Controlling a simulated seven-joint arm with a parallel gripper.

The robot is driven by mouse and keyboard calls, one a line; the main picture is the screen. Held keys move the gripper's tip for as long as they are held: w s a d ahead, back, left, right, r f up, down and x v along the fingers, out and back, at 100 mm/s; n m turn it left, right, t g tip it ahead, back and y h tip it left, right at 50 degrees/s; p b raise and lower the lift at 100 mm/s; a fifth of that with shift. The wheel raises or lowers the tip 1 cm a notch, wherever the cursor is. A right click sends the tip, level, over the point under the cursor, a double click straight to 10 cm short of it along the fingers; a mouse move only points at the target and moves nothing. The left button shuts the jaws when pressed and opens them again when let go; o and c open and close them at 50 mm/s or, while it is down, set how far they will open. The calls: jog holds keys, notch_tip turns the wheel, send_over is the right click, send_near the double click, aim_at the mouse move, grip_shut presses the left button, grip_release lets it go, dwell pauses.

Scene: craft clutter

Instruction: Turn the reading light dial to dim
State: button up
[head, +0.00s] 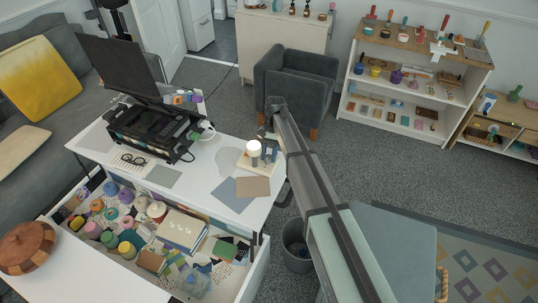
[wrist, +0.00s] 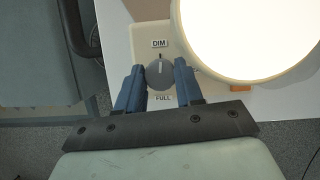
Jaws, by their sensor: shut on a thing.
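The reading light glows on the white desk, its bright lamp (head: 254,147) standing on a pale base (head: 243,162). In the wrist view the lamp (wrist: 245,35) fills the upper right. The round grey dial (wrist: 160,74) sits on the base between the labels DIM (wrist: 159,43) and FULL (wrist: 163,98). Its light pointer line points up toward DIM. My gripper (wrist: 159,67) is shut on the dial, with one blue finger on each side. In the head view my gripper (head: 269,146) is small beside the lamp, and the dial cannot be made out.
Blue and brown sheets (head: 253,187) lie on the desk near the lamp. A black printer-like machine (head: 152,128) stands at the left. An open drawer (head: 244,275) full of craft supplies juts out in front. A grey bin (head: 297,259) stands on the floor.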

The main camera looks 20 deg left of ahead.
jog(key=shift+n+h, duration=0.3)
jog(key=shift+n, duration=0.3)
jog(key=o, duration=1)
jog(key=shift+o, duration=0.2)
jog(key=v, duration=1.3)
jog(key=shift+r, duration=0.45)
